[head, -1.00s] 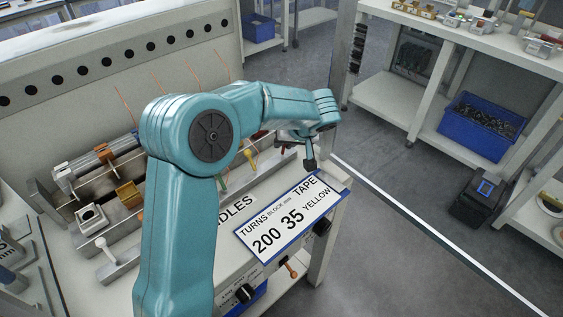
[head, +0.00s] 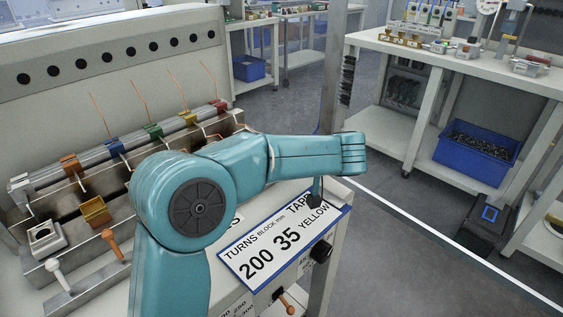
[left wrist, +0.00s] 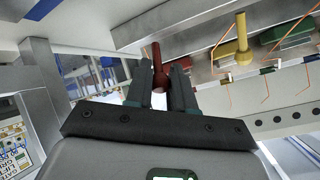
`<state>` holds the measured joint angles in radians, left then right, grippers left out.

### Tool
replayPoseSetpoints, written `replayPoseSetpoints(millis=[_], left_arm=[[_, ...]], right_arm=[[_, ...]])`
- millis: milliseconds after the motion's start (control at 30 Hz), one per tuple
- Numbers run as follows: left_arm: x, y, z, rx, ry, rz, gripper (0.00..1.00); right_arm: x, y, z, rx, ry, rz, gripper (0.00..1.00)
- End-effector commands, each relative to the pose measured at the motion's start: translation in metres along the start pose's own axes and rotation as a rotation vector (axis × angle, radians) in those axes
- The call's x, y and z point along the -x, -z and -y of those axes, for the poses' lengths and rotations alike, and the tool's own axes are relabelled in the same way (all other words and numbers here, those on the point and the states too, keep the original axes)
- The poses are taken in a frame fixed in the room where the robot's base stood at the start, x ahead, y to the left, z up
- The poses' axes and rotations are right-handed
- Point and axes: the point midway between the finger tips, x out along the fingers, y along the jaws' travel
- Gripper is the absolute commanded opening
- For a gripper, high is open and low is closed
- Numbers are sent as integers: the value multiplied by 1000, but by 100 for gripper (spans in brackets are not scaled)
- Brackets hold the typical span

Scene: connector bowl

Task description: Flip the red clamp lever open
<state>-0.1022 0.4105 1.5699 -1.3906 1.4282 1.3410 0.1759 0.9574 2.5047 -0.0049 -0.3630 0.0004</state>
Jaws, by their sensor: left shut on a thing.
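The red clamp lever (left wrist: 157,55), a thin dark-red handle with a ball end, shows in the left wrist view between the two fingers of my left gripper (left wrist: 161,88). The gripper is shut on it near its ball end. In the head view my left arm covers the red lever, and the gripper's fingertips are hidden behind my wrist. A red clamp (head: 219,106) sits on the grey rod at its far right end. My right gripper is in neither current view.
A yellow lever (left wrist: 243,40) stands beside the red one. White (head: 56,272) and orange (head: 113,243) levers stand at the near left. Thin copper wires rise behind the rod. A label board (head: 285,245) lies at the bench's front right corner, close below my wrist.

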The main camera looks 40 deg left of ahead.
Motion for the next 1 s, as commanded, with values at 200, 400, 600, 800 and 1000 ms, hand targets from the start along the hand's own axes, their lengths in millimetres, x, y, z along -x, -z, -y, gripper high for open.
replayPoseSetpoints(millis=[200,400,600,800,1000], left_arm=[[0,0,-1,-2,-1,-1,0],[0,0,-1,-2,-1,0,47],[2,0,-1,-2,-2,0,47],[31,1,-1,-2,-6,-2,47],[86,2,0,-2,-6,-3,47]], right_arm=[[0,0,0,0,0,0,43],[0,0,0,0,0,0,43],[0,0,0,0,0,0,43],[5,0,2,0,0,0,43],[12,0,4,0,0,0,43]])
